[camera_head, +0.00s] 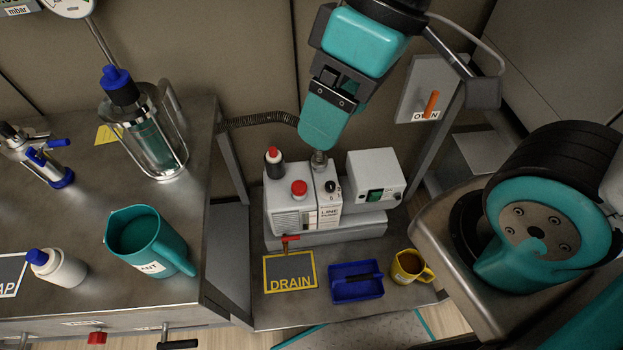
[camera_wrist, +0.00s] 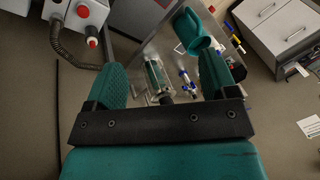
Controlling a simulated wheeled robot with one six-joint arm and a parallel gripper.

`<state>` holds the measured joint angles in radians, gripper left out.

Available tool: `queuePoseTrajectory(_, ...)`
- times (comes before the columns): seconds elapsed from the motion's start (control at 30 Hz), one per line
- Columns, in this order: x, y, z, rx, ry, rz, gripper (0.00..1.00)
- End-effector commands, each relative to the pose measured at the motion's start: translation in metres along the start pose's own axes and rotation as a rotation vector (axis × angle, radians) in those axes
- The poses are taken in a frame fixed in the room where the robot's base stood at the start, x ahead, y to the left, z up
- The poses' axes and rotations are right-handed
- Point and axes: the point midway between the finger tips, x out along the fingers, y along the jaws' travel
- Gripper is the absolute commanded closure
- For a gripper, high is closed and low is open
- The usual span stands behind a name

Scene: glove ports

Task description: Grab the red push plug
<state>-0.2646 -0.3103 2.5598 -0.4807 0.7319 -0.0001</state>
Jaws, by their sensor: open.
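My gripper (camera_wrist: 160,65) is open in the wrist view, with nothing between its two teal fingers. In the head view the teal gripper body (camera_head: 325,120) hangs above the back of the white LINE pump box (camera_head: 290,212). A round red knob (camera_head: 299,188) sits on top of this box, and a black piece with a red and white top (camera_head: 273,162) stands at its back left corner. I cannot tell which is the red push plug. In the wrist view, red-tipped parts (camera_wrist: 83,11) (camera_wrist: 92,42) show at upper left, outside the fingers.
A ribbed hose (camera_head: 258,121) runs behind the pump. A grey box with a green switch (camera_head: 375,180) stands right of it. A yellow-edged DRAIN plate (camera_head: 290,272), blue tray (camera_head: 345,292) and yellow mug (camera_head: 408,266) lie in front. A teal jug (camera_head: 147,238) stands on the left bench.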

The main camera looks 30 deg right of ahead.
Motion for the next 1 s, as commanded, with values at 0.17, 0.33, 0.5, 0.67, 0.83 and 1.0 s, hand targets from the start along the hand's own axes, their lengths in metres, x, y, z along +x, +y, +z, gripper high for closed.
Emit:
queuePoseTrajectory(0.17, 0.085, 0.026, 0.019, 0.003, -0.001, 0.000, 0.21)
queuePoseTrajectory(0.33, 0.135, 0.045, 0.026, 0.028, -0.002, 0.005, 0.21)
queuePoseTrajectory(0.5, 0.174, 0.069, 0.027, 0.114, -0.008, 0.020, 0.21)
queuePoseTrajectory(0.67, 0.212, 0.106, 0.006, 0.349, -0.022, 0.063, 0.21)
queuePoseTrajectory(0.83, 0.229, 0.154, -0.035, 0.743, -0.025, 0.149, 0.21)
queuePoseTrajectory(1.0, 0.256, 0.208, -0.070, 1.157, 0.001, 0.253, 0.21)
